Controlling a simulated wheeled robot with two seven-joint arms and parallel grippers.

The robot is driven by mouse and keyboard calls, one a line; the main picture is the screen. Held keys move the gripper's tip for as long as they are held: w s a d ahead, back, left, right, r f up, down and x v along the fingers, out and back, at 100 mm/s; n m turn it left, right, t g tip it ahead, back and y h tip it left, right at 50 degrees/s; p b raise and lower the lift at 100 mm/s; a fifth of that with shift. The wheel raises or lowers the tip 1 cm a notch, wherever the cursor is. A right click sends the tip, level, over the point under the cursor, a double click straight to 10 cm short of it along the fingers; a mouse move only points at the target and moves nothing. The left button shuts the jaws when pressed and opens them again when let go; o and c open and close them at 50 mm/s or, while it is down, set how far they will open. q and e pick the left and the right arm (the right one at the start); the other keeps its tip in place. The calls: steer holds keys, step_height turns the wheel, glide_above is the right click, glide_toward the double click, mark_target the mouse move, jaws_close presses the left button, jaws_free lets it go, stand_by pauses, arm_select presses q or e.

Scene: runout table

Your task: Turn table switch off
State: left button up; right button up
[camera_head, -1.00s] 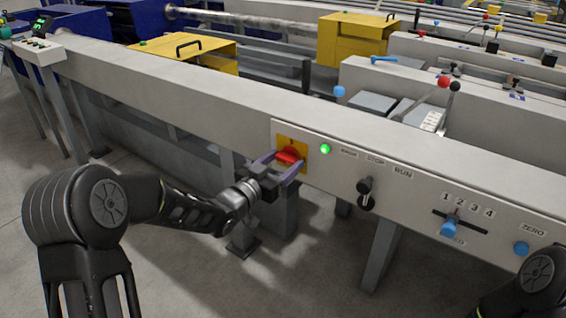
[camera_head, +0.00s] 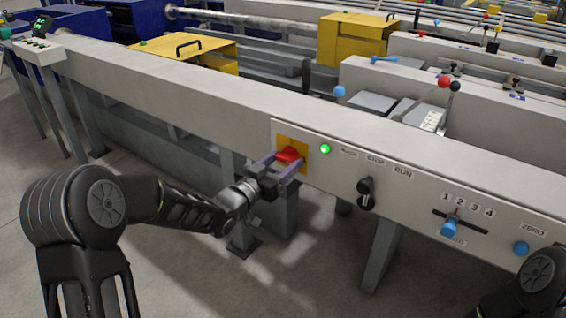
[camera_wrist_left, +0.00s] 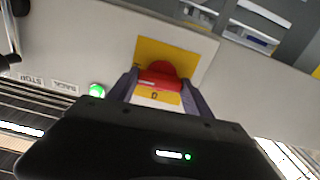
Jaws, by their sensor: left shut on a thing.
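The table switch is a red rotary knob (camera_head: 289,154) on a yellow plate (camera_head: 303,147), set in the light grey front panel of the runout table. My left gripper (camera_head: 280,164) reaches it from the front, with its two fingers on either side of the knob, shut on it. In the left wrist view the red knob (camera_wrist_left: 158,78) sits between the fingertips (camera_wrist_left: 155,82), and a "0" mark shows on the yellow below it. A green lamp (camera_head: 325,149) right of the switch is lit. My right gripper is not in view; only part of my right arm shows at the lower right.
Right of the lamp are a black selector lever (camera_head: 365,192) by the BACK, STOP and RUN labels, a blue-knobbed slider (camera_head: 449,228) under numbers, and a blue ZERO button (camera_head: 521,248). Table legs (camera_head: 382,250) stand below. The floor in front is clear.

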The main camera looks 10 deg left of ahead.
arm_select(q)
steer(key=n, duration=0.3)
steer(key=shift+n, duration=0.3)
steer(key=n+p, duration=0.1)
steer(key=n, duration=0.3)
steer(key=shift+r+n, duration=0.15)
steer(key=shift+n, duration=0.15)
steer(key=n+p, duration=0.2)
steer(key=n, duration=0.2)
steer(key=shift+a+n, duration=0.1)
steer(key=shift+n, duration=0.2)
steer(key=shift+n+p, duration=0.9)
steer(key=shift+n, duration=1.4)
steer(key=o, duration=1.4)
steer(key=shift+c, duration=0.2)
